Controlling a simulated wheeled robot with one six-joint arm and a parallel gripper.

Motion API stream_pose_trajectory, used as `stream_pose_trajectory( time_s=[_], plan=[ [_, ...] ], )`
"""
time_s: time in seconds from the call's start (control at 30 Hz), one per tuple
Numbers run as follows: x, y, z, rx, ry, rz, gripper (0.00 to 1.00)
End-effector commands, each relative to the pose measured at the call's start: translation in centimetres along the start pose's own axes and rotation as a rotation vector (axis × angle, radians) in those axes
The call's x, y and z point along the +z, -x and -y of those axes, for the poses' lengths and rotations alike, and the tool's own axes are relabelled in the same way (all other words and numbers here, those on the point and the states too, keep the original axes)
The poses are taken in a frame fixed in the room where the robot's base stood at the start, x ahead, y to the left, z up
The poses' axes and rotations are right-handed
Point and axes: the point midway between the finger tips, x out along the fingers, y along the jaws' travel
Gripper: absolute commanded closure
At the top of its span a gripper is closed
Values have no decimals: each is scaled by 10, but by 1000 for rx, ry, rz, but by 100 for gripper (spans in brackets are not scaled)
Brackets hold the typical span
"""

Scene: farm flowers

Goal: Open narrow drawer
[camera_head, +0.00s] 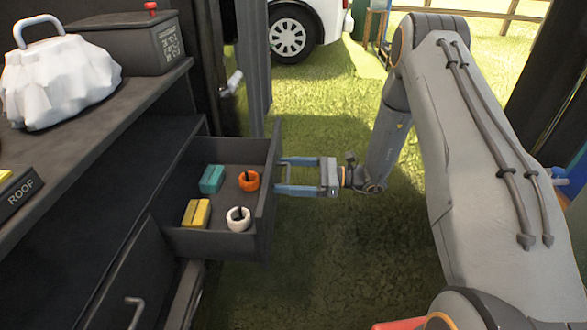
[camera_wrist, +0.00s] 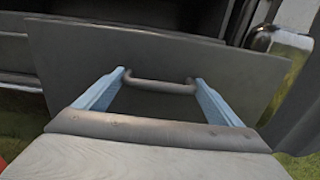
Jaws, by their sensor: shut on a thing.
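The narrow drawer (camera_head: 267,205) is dark grey and stands pulled out of the cabinet in the head view. Inside it lie a teal block, a yellow block, an orange ring-shaped item and a white ring-shaped item. My gripper (camera_head: 281,175) is at the outer face of the drawer front. In the wrist view the drawer front (camera_wrist: 160,55) fills much of the picture, with its grey bar handle (camera_wrist: 160,86) between the two blue fingers of my gripper (camera_wrist: 160,80). The fingers are shut on the handle, one at each end of it.
A second drawer with a handle (camera_head: 136,312) is below at the left. The counter (camera_head: 130,105) holds a white bag (camera_head: 58,80), a dark box (camera_head: 130,42) and a block marked ROOF (camera_head: 20,190). A dark post (camera_head: 252,65) stands behind the drawer. Grass (camera_head: 320,245) lies open to the right.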

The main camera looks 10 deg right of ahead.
Motion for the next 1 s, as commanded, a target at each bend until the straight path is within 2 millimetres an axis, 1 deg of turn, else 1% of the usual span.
stream_pose_trajectory(
  time_s=[0.5,0.53,0.57,0.87,1.0],
  plan=[
    [1,-1,-1,10,4,-1,52],
    [1,-1,-1,10,4,-1,8],
    [1,-1,-1,10,4,-1,5],
    [0,-1,-2,13,2,0,5],
    [1,11,-2,12,2,0,5]
  ],
)
